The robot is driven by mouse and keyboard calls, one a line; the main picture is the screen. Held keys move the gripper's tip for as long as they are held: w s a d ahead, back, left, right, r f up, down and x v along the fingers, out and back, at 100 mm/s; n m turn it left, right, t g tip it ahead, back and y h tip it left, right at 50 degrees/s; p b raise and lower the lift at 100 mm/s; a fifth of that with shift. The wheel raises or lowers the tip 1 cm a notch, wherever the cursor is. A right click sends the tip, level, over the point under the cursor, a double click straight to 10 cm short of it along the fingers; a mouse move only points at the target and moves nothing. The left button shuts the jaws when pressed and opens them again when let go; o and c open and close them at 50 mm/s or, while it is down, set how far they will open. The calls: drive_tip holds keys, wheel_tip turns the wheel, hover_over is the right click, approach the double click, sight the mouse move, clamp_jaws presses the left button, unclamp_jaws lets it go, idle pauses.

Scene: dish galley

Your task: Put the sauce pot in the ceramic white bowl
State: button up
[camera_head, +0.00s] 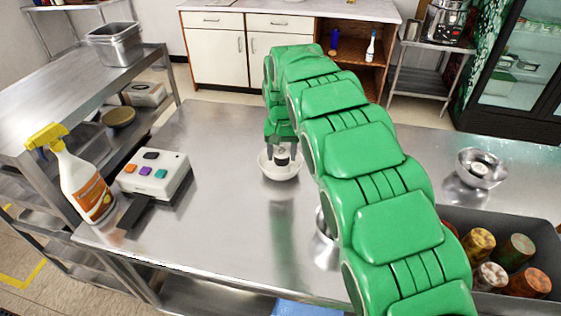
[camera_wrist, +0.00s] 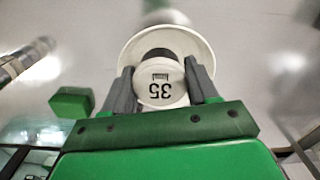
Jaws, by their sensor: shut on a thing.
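The ceramic white bowl (camera_head: 266,168) stands on the steel table near the middle. In the wrist view its rim (camera_wrist: 128,52) shows around and beyond the sauce pot. The sauce pot (camera_head: 282,160) is small, with a white top and a dark side. In the wrist view its white top (camera_wrist: 160,84) carries the number 35. My gripper (camera_wrist: 160,82) is shut on the sauce pot, with one grey finger on each side. The gripper points down and holds the pot over or within the bowl; whether the pot touches the bowl's bottom I cannot tell.
A white button box (camera_head: 153,175) and a spray bottle (camera_head: 82,180) stand at the left. A metal bowl (camera_head: 481,170) stands at the right. A grey crate (camera_head: 462,218) holds several jars. Another metal bowl is partly hidden behind my arm.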

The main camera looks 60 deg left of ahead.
sight(281, 147)
drive_tip(key=shift+w+a+f, duration=0.25)
drive_tip(key=shift+a+f, duration=0.35)
drive_tip(key=shift+f, duration=0.2)
drive_tip(key=shift+w+a+f, duration=0.25)
drive_tip(key=shift+a+f, duration=0.3)
drive_tip(key=shift+f, duration=0.2)
drive_tip(key=shift+f, duration=0.1)
drive_tip(key=shift+w+a+f, duration=0.1)
drive_tip(key=shift+a+f, duration=0.05)
drive_tip(key=shift+f, duration=1.45)
drive_tip(key=o, duration=0.9)
drive_tip(key=shift+f, duration=0.1)
drive_tip(key=shift+c, duration=0.2)
wheel_tip(281, 147, up, 12)
drive_tip(key=shift+r, duration=0.15)
